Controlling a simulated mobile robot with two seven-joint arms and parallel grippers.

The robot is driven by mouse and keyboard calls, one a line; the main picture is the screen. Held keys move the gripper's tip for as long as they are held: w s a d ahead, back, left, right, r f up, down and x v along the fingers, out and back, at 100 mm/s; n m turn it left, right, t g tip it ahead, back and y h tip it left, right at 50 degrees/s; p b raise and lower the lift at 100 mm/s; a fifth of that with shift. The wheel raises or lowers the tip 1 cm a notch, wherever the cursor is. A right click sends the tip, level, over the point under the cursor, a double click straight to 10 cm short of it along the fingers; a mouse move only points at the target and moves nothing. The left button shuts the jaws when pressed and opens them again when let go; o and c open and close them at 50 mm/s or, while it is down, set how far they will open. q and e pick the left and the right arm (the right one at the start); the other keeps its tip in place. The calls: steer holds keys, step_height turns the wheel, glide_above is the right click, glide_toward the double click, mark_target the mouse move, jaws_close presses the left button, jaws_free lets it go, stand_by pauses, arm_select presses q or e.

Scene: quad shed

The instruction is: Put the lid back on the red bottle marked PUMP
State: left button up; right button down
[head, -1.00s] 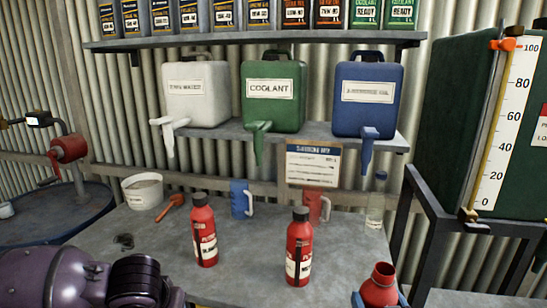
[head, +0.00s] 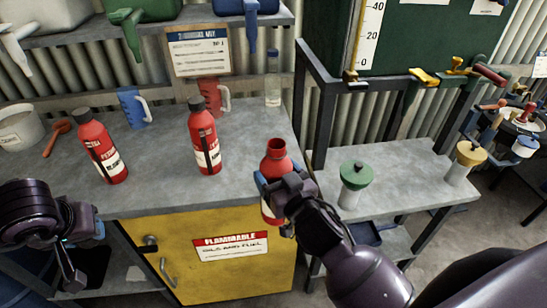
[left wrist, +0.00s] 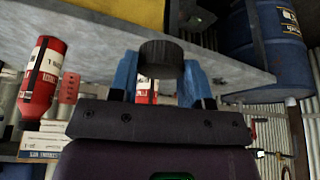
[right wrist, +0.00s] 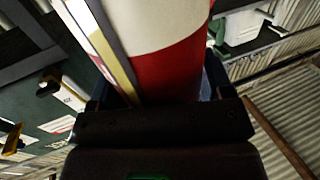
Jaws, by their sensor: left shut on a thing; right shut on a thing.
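An open-topped red bottle (head: 276,160) stands in my right gripper (head: 275,192), whose blue fingers are shut on it over the right front of the bench. Its red and white side (right wrist: 165,40) fills the top of the right wrist view; I cannot read its marking. My left gripper (left wrist: 160,80) is shut on a black ribbed lid (left wrist: 160,59) between its blue fingers. In the head view my left arm is at the lower left, below the bench top's front edge, well apart from the bottle, and the lid is not clear there.
Two capped red bottles (head: 103,147) (head: 205,138) stand on the bench (head: 170,170). Behind them are a blue jug (head: 132,107), a red jug (head: 211,97) and a clear bottle (head: 273,78). A side table (head: 400,190) at right holds a green-topped jar (head: 354,184).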

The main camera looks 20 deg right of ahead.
steer(key=a+r+n+g+y, duration=0.1)
steer(key=a+n+g+y, duration=0.3)
steer(key=a+n+y, duration=0.3)
steer(key=a+y, duration=0.3)
steer(key=a, duration=0.3)
steer(key=shift+w+a, duration=0.25)
arm_select(q)
steer(key=shift+w+d+r, duration=0.1)
steer(key=shift+w+r, duration=0.1)
steer(key=shift+r, duration=0.1)
steer(key=d+r+m+h, duration=0.1)
steer(key=d+r+m, duration=0.2)
steer(key=d+r, duration=0.5)
steer(key=d+r+m+h, duration=0.1)
steer(key=d+r+m, duration=0.2)
steer(key=d+r, duration=0.6)
steer(key=d, duration=0.8)
steer(key=shift+d+r+g, duration=0.25)
steer(key=shift+d+g, duration=0.05)
steer(key=shift+s, duration=0.15)
